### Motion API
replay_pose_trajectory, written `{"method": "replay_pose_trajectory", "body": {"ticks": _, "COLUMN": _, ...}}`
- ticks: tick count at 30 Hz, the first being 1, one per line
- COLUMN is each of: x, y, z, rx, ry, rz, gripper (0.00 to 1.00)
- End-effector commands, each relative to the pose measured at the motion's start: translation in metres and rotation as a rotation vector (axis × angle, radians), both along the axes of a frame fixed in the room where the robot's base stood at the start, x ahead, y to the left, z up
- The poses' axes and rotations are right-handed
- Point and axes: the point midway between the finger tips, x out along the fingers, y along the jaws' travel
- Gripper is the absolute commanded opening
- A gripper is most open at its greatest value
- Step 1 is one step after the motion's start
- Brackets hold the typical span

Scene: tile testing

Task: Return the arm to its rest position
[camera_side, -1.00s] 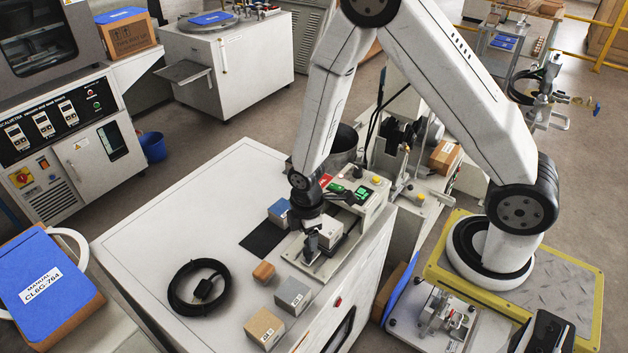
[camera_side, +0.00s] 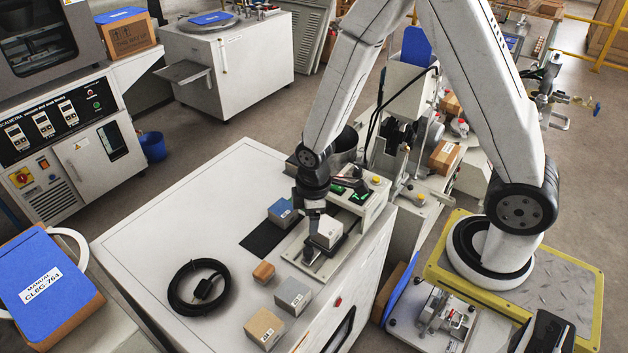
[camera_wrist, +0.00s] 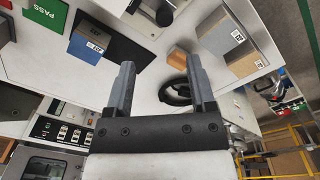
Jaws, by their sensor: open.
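My gripper (camera_side: 313,246) is open and empty above the left part of the tester's metal fixture plate. In the wrist view my two gripper fingers (camera_wrist: 159,80) stand wide apart, with only the white table top and part of a cable behind the gap. A white tile block (camera_side: 329,232) sits on the fixture just right of the gripper, partly hidden by it.
A blue block (camera_side: 283,212) sits by a black mat (camera_side: 263,239). An orange block (camera_side: 264,271), a grey block (camera_side: 293,296), a tan block (camera_side: 265,328) and a coiled black cable (camera_side: 183,303) lie in front. The left side of the white table (camera_side: 160,230) is clear.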

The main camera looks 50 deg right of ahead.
Motion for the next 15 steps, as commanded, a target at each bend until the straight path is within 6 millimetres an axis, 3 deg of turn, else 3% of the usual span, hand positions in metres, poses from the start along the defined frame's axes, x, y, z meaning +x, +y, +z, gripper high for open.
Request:
{"method": "replay_pose_trajectory", "body": {"ticks": 6, "x": -0.011, "y": -0.009, "z": 0.044, "rx": 0.023, "ry": -0.060, "rz": -0.251, "gripper": 0.71}}
{"method": "replay_pose_trajectory", "body": {"ticks": 15, "x": -0.034, "y": -0.020, "z": 0.089, "rx": 0.072, "ry": -0.129, "rz": -0.588, "gripper": 0.71}}
